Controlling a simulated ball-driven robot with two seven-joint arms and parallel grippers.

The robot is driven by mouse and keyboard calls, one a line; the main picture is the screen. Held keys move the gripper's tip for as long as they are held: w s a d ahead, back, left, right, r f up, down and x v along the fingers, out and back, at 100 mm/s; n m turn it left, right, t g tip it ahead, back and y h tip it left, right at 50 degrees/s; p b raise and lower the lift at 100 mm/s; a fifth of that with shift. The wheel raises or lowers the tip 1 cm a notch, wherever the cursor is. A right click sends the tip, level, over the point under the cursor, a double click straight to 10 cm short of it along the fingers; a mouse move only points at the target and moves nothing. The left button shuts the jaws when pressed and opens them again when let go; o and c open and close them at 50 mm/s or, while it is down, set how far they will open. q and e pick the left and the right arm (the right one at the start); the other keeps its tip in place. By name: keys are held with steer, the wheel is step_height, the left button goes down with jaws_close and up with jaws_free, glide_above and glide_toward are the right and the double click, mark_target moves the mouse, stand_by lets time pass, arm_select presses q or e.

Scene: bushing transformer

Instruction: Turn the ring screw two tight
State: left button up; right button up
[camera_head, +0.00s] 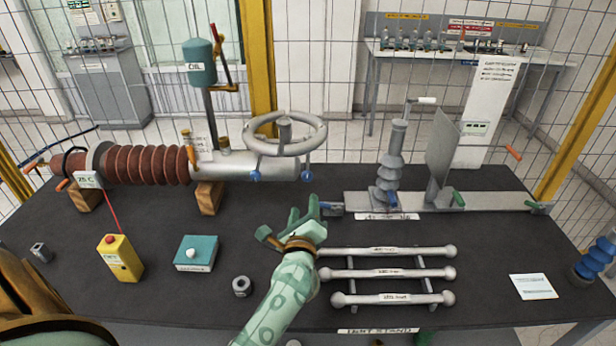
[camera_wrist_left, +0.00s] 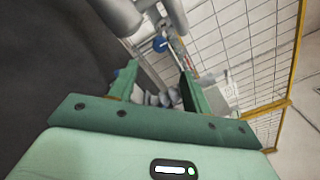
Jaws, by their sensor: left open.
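Two small blue screws hang below the big grey ring (camera_head: 286,133) on the bushing's grey tube: a left one (camera_head: 255,176) and a right one (camera_head: 307,175). I cannot tell which of them is ring screw two. My left gripper (camera_head: 304,210) is open and empty, below and close to the right screw, apart from it. In the left wrist view, the gripper (camera_wrist_left: 156,82) has its fingers spread, with one blue screw (camera_wrist_left: 160,44) beyond their tips. My right gripper is not in view.
A brown ribbed bushing (camera_head: 145,164) lies on wooden blocks at left. A rack with grey rods (camera_head: 388,274) is right of my arm. A yellow box (camera_head: 120,257), a teal box (camera_head: 196,253) and a nut (camera_head: 242,286) stand at front left. A grey rail (camera_head: 480,201) lies at right.

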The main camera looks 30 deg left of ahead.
mark_target(307, 178)
arm_select(q)
steer(key=b+x, duration=0.2)
steer(key=x, duration=0.9)
steer(key=shift+w+a+f, duration=0.1)
steer(key=shift+w+f, duration=0.1)
steer(key=shift+w, duration=0.15)
steer(key=shift+w+a+r, duration=0.1)
steer(key=shift+w+a, duration=0.3)
steer(key=shift+w, duration=0.2)
steer(key=c, duration=1)
